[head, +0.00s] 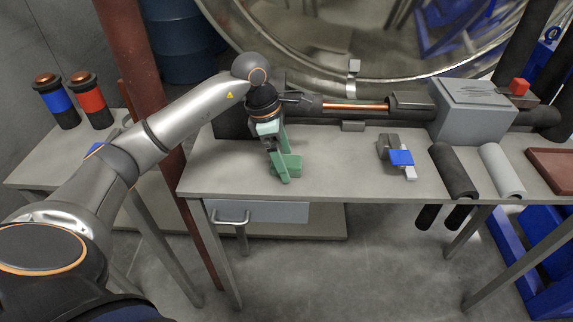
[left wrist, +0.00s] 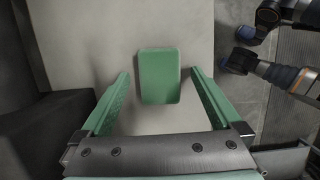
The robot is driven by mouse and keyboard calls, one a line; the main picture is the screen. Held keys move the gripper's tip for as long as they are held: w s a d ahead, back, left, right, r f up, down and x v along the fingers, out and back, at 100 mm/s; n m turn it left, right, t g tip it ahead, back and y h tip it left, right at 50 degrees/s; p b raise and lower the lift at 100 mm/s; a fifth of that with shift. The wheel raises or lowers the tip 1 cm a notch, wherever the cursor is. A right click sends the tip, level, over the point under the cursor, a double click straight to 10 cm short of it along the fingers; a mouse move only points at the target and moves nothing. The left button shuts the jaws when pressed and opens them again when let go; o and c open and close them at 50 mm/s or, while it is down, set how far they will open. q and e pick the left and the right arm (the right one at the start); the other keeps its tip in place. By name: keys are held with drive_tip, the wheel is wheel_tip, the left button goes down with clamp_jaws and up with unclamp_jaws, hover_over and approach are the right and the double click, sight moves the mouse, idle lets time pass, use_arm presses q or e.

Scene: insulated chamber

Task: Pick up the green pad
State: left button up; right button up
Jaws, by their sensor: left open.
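The green pad (left wrist: 160,76) is a small rounded rectangle lying on the pale bench top, seen in the left wrist view. My left gripper (left wrist: 160,72) is open, with one green finger on each side of the pad and a gap on both sides. In the head view the left gripper (head: 284,178) points down near the bench's front left part. The green pad (head: 292,164) shows there beside the fingers, partly hidden and close to them in colour. I cannot tell how high the fingertips are above the bench. My right gripper is not in view.
The bench (head: 340,180) is clear just right of the pad. Further right are a grey clamp with a blue part (head: 401,157), a black half-sleeve (head: 453,170), a white half-sleeve (head: 501,170) and a brown tray (head: 552,165). A copper rod assembly (head: 355,106) runs behind.

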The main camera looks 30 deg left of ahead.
sight(290, 160)
use_arm(q)
drive_tip(key=shift+f, duration=0.1)
drive_tip(key=c, duration=1.4)
drive_tip(key=shift+r, duration=0.35)
wheel_tip(290, 160, up, 3)
drive_tip(key=shift+f, duration=0.2)
drive_tip(key=s+d+r, duration=0.1)
drive_tip(key=s+r, duration=0.2)
drive_tip(key=s, duration=0.1)
drive_tip(key=s+d+r, duration=0.2)
drive_tip(key=s+r, duration=0.1)
drive_tip(key=s, duration=0.2)
drive_tip(key=s+d+r, duration=0.1)
drive_tip(key=s+r, duration=0.2)
drive_tip(key=s, duration=0.1)
drive_tip(key=shift+s+d+r, duration=0.2)
drive_tip(key=shift+r, duration=0.15)
